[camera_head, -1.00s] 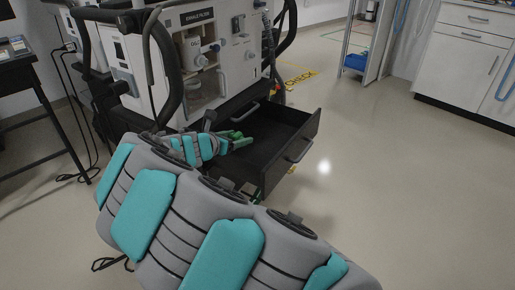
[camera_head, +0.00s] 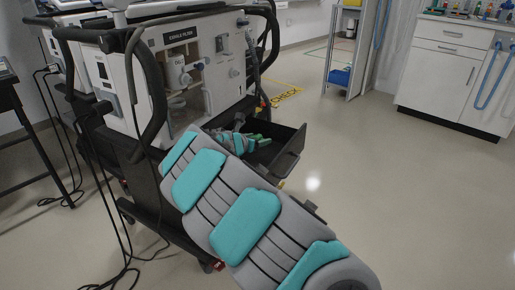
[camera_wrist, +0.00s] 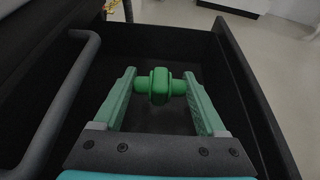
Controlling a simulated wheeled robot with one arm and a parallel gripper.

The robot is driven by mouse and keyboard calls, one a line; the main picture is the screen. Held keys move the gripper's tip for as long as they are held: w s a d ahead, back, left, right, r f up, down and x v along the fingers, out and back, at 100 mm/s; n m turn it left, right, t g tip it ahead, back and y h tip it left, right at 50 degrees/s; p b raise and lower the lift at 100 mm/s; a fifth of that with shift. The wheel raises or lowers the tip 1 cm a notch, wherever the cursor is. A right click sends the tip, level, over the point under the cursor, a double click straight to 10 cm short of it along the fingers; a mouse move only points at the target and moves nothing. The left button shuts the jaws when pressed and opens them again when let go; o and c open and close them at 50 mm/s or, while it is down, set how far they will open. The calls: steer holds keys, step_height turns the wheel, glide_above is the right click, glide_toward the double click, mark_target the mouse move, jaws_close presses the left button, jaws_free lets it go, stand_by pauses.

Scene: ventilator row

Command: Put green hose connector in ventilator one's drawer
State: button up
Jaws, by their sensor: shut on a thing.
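The green hose connector (camera_wrist: 160,86) is gripped between the two green fingers of my gripper (camera_wrist: 161,88) in the wrist view. In that view it is over the black interior of the open drawer (camera_wrist: 236,62), with the drawer walls around it. In the head view my gripper (camera_head: 258,139) shows small and green at the open drawer (camera_head: 288,158) of the ventilator (camera_head: 190,62). My arm hides part of the drawer there. I cannot tell whether the connector touches the drawer floor.
A dark bar handle (camera_wrist: 62,105) runs along the left in the wrist view. Another machine stands at the left behind the ventilator, with cables hanging to the floor. A white cabinet (camera_head: 445,75) stands at the back right. The floor right of the drawer is clear.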

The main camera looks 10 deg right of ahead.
mark_target(258, 160)
steer(key=shift+f, duration=1.65)
steer(key=shift+s+f+b, duration=0.1)
steer(key=shift+f+b, duration=0.25)
steer(key=shift+f, duration=0.3)
steer(key=o, duration=1.2)
steer(key=shift+s+f, duration=0.1)
steer(key=shift+f, duration=0.15)
steer(key=shift+o, duration=0.2)
steer(key=shift+r, duration=0.3)
steer(key=r+p+v, duration=0.1)
steer(key=v, duration=1.1)
steer(key=shift+r, duration=0.2)
